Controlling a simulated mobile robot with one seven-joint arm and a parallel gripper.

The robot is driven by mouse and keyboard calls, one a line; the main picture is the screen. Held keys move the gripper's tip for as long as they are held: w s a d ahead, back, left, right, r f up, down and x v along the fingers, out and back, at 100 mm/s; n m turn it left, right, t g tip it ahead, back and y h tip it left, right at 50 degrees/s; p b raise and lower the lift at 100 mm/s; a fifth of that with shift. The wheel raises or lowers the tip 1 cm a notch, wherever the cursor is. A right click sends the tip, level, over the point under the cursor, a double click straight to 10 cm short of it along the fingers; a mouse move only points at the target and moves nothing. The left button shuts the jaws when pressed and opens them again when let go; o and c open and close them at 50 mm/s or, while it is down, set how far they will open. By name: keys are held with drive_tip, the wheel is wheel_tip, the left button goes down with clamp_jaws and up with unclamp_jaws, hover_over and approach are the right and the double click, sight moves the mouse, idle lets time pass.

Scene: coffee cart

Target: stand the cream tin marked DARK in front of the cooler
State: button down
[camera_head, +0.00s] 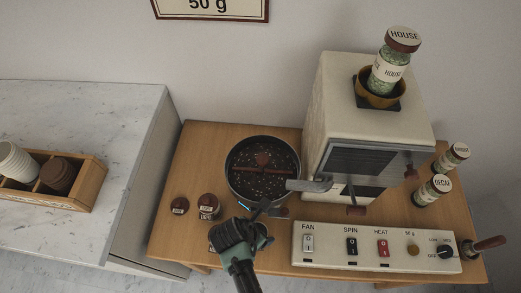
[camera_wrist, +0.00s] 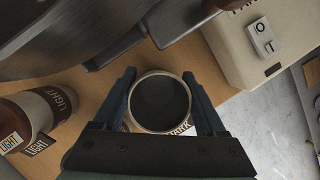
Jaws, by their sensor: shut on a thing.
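The cream tin marked DARK (camera_wrist: 137,122) is between the two blue fingers of my gripper (camera_wrist: 158,82) in the wrist view. I look down into its round, dark mouth, and only part of its label shows below the rim. In the head view my gripper (camera_head: 243,229) is just in front of the cooler (camera_head: 232,192), a round dark pan with a red stirring arm and dark bits inside. There my gripper hides most or all of the tin. I cannot tell whether the tin's base touches the table.
A tin marked LIGHT (camera_wrist: 30,112) stands left of my gripper, with a small brown-topped item (camera_head: 179,205) beyond it. The switch panel (camera_head: 330,262) is close on the right. The cooler's spout (camera_wrist: 175,22) is just beyond the tin. The wooden table's front edge is near.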

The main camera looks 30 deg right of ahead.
unclamp_jaws()
drive_tip(key=shift+f, duration=0.1)
